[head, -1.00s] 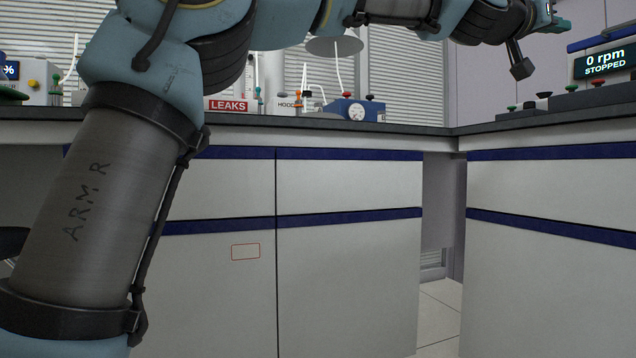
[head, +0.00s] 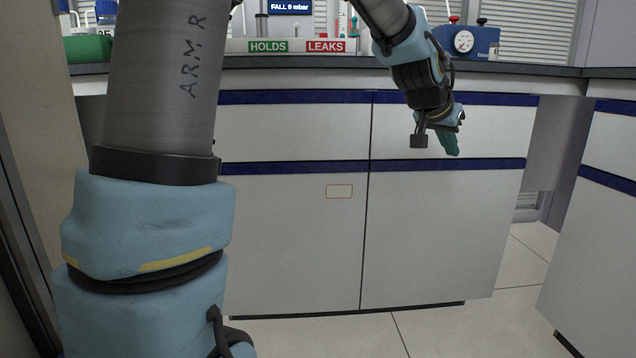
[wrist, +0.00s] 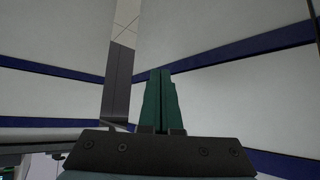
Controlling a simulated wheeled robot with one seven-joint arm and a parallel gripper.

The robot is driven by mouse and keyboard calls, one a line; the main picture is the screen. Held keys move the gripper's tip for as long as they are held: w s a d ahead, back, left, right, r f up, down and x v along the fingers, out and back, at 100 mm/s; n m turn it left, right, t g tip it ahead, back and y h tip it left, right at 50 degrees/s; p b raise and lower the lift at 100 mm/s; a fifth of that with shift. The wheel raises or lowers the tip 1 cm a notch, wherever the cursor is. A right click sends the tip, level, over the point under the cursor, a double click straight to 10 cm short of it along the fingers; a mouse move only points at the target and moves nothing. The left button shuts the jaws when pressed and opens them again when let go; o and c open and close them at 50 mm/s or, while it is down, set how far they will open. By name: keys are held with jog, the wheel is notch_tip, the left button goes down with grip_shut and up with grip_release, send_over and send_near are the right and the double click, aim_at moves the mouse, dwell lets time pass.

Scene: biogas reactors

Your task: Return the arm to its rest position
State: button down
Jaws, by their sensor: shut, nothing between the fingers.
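My gripper (head: 450,143) hangs at the end of my arm in the head view, in front of the white cabinet (head: 295,240) and below the bench top's edge. Its green fingers point down. In the wrist view the two green fingers (wrist: 160,100) lie side by side, shut with nothing between them. The fingers appear clear of the cabinet fronts. My arm is bent, with its upper link crossing the left of the head view and its forearm coming down from the top middle.
The dark bench top (head: 540,70) carries a blue gauge box (head: 467,41), HOLDS (head: 268,46) and LEAKS (head: 326,46) signs and a green cylinder (head: 88,49). Another cabinet (head: 600,225) stands at right. The floor (head: 450,325) in front is clear.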

jog(key=s+a+f+n+g+y+p, duration=0.1)
jog(key=a+f+n+y+p, duration=0.2)
jog(key=a, duration=0.9)
jog(key=a+f+n+g+y+p, duration=0.15)
jog(key=a+f, duration=0.35)
jog(key=a, duration=0.7)
jog(key=s+a+f+n+g+y+p, duration=0.25)
jog(key=s+a+n+p, duration=0.2)
jog(key=s+a, duration=0.9)
notch_tip(320, 180, up, 37)
jog(key=w+a+p, duration=0.1)
jog(key=w+p, duration=0.1)
jog(key=p, duration=3.4)
jog(key=shift+w+r+t+p, duration=0.2)
jog(key=shift+w+t+p, duration=0.1)
jog(key=shift+w+p, duration=0.05)
